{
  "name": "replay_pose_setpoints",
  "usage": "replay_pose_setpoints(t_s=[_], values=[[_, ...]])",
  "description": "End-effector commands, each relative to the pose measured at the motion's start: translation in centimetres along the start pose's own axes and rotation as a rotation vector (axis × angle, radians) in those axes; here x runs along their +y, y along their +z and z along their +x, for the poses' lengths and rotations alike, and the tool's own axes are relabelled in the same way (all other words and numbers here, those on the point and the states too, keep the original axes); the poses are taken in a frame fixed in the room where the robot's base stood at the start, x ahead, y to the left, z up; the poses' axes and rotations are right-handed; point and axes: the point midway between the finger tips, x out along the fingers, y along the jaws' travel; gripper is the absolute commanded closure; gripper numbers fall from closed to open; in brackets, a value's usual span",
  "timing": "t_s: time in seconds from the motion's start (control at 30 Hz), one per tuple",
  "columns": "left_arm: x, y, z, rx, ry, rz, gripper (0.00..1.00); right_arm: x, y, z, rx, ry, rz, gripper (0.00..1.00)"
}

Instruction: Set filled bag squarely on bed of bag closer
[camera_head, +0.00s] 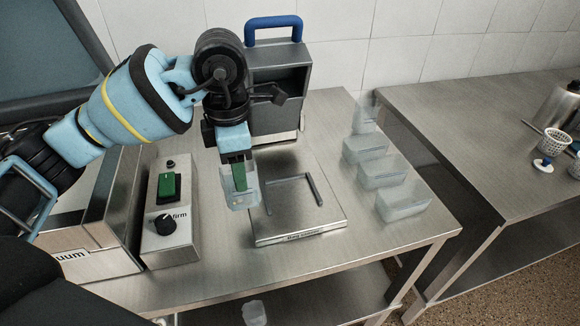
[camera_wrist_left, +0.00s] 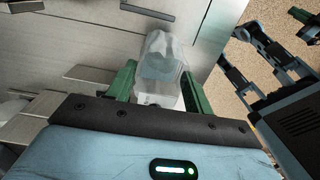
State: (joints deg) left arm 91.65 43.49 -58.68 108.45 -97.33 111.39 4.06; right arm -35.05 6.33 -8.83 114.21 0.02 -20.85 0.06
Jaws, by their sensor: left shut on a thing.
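My left gripper (camera_head: 240,178) is shut on a clear filled bag (camera_head: 241,196) and holds it upright by its upper part. In the head view the bag overlaps the left edge of the bag closer's bed (camera_head: 298,222); the gap below it is hard to judge. The bed is a flat steel plate with dark raised rails forming a corner. The bag closer (camera_head: 291,120) is a grey body with a blue handle behind the bed. In the left wrist view the bag (camera_wrist_left: 160,62) sits between the green fingers (camera_wrist_left: 158,88).
A control box (camera_head: 172,222) with a green switch and black dial stands left of the bed, beside a steel machine (camera_head: 100,225). A second steel table (camera_head: 470,120) holds a white perforated basket (camera_head: 553,141).

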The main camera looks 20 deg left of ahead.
Motion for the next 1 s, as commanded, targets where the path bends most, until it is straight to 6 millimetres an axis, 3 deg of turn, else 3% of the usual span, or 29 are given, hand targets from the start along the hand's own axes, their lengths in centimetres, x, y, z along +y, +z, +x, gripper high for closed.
replay_pose_setpoints(t_s=[0.2, 0.43, 0.93, 1.0], values=[[1.2, 4.8, 0.2, -0.002, 0.0, 0.001, 0.87, 0.1, -0.8, -0.1, 0.015, 0.002, -0.003, 1.0], [2.2, 8.6, 0.7, 0.0, 0.0, 0.001, 0.87, 0.2, -1.2, 0.0, 0.023, 0.002, -0.004, 1.0], [2.7, 10.6, 0.9, 0.0, 0.0, 0.001, 0.87, 0.2, -1.4, 0.1, 0.027, 0.003, -0.005, 1.0], [2.8, 10.5, 1.9, 0.002, -0.001, 0.0, 0.87, 0.2, -1.6, 0.0, 0.03, 0.003, -0.006, 1.0]])
